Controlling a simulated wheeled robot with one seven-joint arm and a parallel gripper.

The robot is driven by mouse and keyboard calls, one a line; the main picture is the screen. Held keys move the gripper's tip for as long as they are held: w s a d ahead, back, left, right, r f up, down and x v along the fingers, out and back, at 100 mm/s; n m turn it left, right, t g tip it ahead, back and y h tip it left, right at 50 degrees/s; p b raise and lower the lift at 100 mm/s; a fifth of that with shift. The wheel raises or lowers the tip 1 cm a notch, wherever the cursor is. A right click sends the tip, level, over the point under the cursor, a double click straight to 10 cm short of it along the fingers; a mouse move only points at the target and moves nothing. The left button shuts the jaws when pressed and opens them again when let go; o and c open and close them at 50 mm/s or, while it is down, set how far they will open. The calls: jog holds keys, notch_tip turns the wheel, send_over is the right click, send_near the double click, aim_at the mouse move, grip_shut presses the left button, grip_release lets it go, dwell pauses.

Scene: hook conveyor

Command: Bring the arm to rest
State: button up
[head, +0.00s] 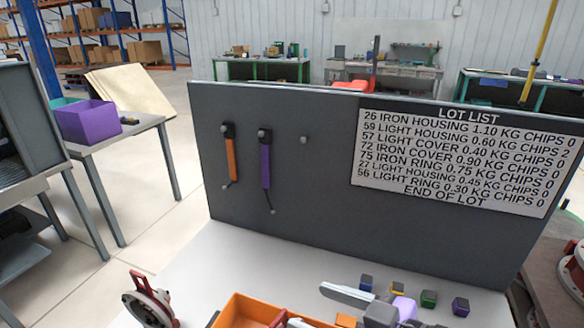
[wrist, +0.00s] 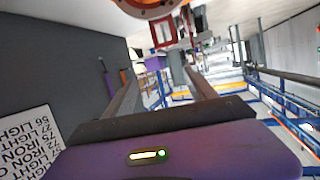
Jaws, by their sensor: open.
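My gripper (wrist: 163,78) shows in the wrist view as two grey fingers reaching away from a purple body with a small lit strip. The fingers stand well apart. Nothing shows held between them. The lot list board (wrist: 32,142) appears upside down at the left of that view, beside the gripper. In the head view I cannot tell the gripper from the pale and purple shapes at the bottom edge.
A grey panel (head: 290,190) carries an orange tool (head: 231,158), a purple tool (head: 265,165) and the lot list (head: 450,158). Small coloured blocks (head: 428,299), an orange tray (head: 255,308) and a red-grey device (head: 150,300) are on the white worktop (head: 225,260). A purple bin (head: 88,122) stands left.

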jog(key=w+d+r+m+t+h, duration=0.2)
jog(key=w+d+m+t+h, duration=0.2)
jog(key=d+m+t, duration=0.25)
jog(key=s+d+f+m+t+h, duration=0.25)
jog(key=s+d+f+h, duration=0.25)
jog(key=s+d, duration=0.25)
jog(key=s+d+f+g+h, duration=0.1)
jog(key=s+f, duration=0.3)
jog(key=s, duration=0.8)
jog(key=s+f+m+g+h, duration=0.1)
jog(key=s+f, duration=0.3)
jog(key=s, duration=0.9)
jog(key=shift+s+d+g, duration=0.3)
jog(key=shift+d+g, duration=0.1)
jog(key=shift+g, duration=0.1)
